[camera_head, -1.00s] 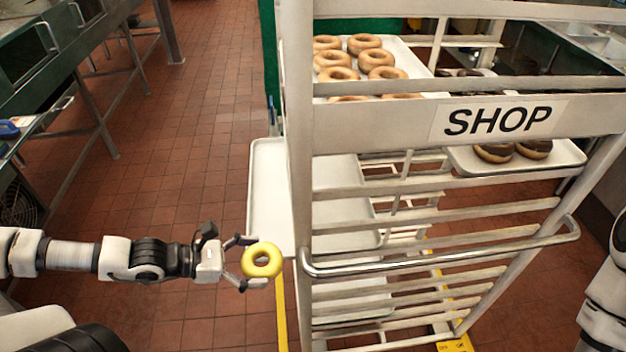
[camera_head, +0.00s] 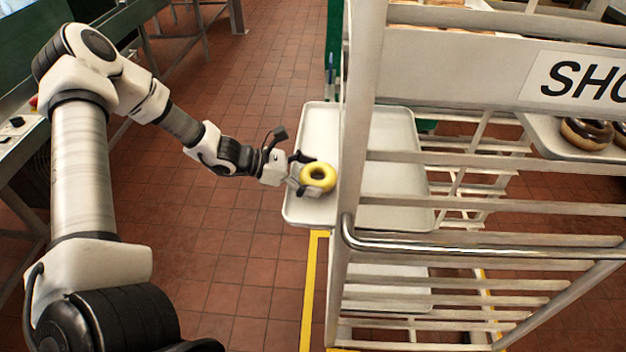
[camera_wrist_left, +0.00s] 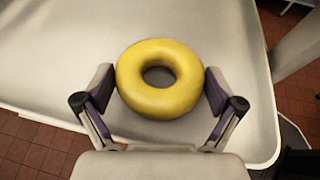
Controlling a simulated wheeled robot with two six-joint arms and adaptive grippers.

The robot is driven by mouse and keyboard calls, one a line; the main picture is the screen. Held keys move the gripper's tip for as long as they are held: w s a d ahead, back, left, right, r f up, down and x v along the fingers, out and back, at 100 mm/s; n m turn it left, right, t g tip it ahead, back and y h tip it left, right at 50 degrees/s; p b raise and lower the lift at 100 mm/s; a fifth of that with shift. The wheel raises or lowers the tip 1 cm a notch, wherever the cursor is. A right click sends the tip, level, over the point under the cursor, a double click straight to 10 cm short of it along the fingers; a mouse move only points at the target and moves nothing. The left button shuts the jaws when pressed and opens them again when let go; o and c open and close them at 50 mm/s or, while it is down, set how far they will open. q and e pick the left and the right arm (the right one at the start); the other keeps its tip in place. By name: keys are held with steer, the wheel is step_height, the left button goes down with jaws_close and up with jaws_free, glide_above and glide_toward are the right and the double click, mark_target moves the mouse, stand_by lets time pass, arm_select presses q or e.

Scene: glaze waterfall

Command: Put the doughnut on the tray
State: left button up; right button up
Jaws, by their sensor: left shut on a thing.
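The yellow doughnut (camera_head: 318,177) is held in my left gripper (camera_head: 303,176), over the part of the white tray (camera_head: 322,120) that sticks out of the rack on the left. In the left wrist view the doughnut (camera_wrist_left: 160,92) sits between the two fingers, which touch its sides. The pale tray surface (camera_wrist_left: 60,50) lies below it, with its rim and corner near the lower right. I cannot tell how high the doughnut is above the tray. My right gripper is not in view.
The metal rack (camera_head: 362,150) with its rails and curved handle (camera_head: 450,247) stands just right of the gripper. Another tray (camera_head: 385,287) sits lower in the rack. Chocolate doughnuts (camera_head: 588,134) lie on a tray at right. Open tiled floor is at left.

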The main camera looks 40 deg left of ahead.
arm_select(q)
steer(key=shift+w+f, duration=0.15)
steer(key=shift+f, duration=0.25)
steer(key=shift+f+b, duration=0.15)
steer(key=shift+b, duration=0.15)
steer(key=o, duration=0.8)
steer(key=shift+r+p, duration=0.3)
steer(key=shift+p, duration=0.05)
steer(key=shift+s+a+r, duration=0.2)
steer(key=p+v, duration=1.1)
steer(key=shift+s+a, duration=0.2)
